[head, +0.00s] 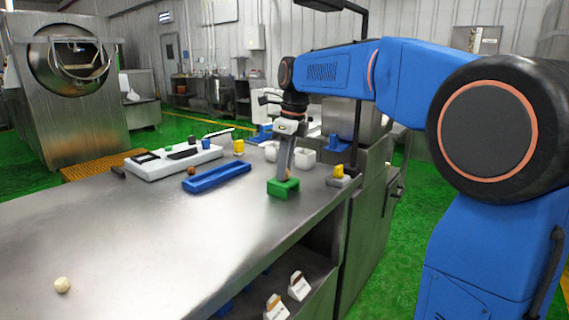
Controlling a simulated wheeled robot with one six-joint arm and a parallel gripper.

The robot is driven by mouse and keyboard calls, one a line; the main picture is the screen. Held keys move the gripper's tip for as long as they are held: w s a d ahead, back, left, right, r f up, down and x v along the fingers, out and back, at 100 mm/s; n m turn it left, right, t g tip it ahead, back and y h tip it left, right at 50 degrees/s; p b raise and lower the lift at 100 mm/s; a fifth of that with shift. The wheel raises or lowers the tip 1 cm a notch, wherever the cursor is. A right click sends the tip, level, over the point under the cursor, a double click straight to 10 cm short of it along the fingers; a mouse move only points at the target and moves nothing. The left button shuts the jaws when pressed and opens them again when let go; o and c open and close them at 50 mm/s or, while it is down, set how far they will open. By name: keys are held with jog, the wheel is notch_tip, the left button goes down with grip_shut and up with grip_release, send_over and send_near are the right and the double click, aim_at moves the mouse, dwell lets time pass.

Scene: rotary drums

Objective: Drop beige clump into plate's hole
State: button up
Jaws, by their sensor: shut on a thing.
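A pale beige clump (62,285), small and roundish, lies alone on the steel table at the front left. The white plate (150,172) with dark openings lies at the table's far side; which opening is the hole is too small to tell. My gripper (286,176) points down over the table's right part, far from the beige clump. It is shut on a small brownish thing at the green block (283,188). I cannot tell whether that thing is part of the block or separate.
A blue tray (217,177) lies between the plate and my gripper. Yellow-topped pieces (338,171) and white bowls (305,157) stand near the far right edge. A small brown lump (190,171) lies by the plate. The table's front and middle are clear.

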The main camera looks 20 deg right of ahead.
aim_at(288, 171)
jog(key=shift+f, duration=0.1)
jog(key=o, duration=1.1)
jog(key=shift+s+d+r, duration=0.1)
jog(key=shift+d+r, duration=0.05)
jog(key=shift+r, duration=1.1)
jog(key=shift+s+d+r, duration=0.15)
jog(key=shift+r, duration=1.05)
jog(key=shift+s+d+r, duration=0.1)
jog(key=shift+d+r, duration=0.05)
jog(key=shift+r, duration=1.1)
